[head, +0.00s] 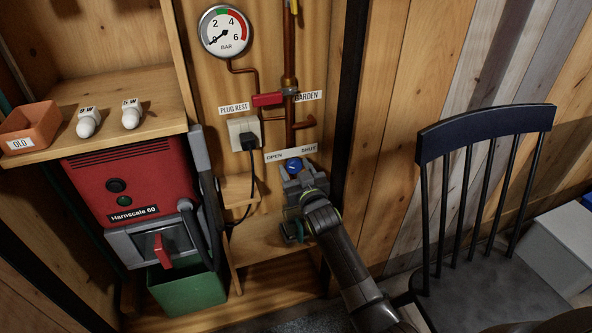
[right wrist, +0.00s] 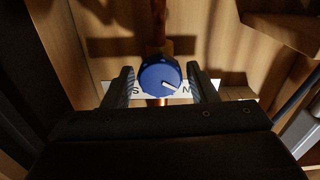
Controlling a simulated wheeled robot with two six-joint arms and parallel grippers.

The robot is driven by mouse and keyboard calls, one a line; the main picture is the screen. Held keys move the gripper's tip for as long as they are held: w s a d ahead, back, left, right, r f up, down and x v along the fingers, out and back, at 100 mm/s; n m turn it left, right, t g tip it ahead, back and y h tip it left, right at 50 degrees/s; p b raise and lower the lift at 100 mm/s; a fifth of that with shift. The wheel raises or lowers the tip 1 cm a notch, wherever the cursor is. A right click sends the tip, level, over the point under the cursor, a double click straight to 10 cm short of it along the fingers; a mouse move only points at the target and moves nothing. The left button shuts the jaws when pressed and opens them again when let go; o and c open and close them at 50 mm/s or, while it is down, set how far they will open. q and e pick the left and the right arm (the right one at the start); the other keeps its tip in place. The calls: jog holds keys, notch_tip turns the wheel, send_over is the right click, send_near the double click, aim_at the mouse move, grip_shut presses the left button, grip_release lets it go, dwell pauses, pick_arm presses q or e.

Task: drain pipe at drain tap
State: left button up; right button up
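The drain tap's blue round knob (head: 293,167) is on the wall unit at the centre, just below an OPEN/SHUT label (head: 290,154). My right gripper (head: 304,179) is at this knob, reaching up from below. In the right wrist view the blue knob (right wrist: 160,79) lies between the two fingers of my right gripper (right wrist: 161,86), with a narrow gap on each side. The knob's white mark points towards the letter N of the label, the OPEN side. A copper pipe (head: 290,115) runs down the wall above the label. My left gripper is not in view.
A red lever (head: 267,99), a pressure gauge (head: 225,31) and a plugged socket (head: 244,132) are above left. A red machine (head: 135,178) with a green bin (head: 187,289) is at left. A dark chair (head: 484,135) stands close at right.

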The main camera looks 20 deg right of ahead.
jog(key=c, duration=0.7)
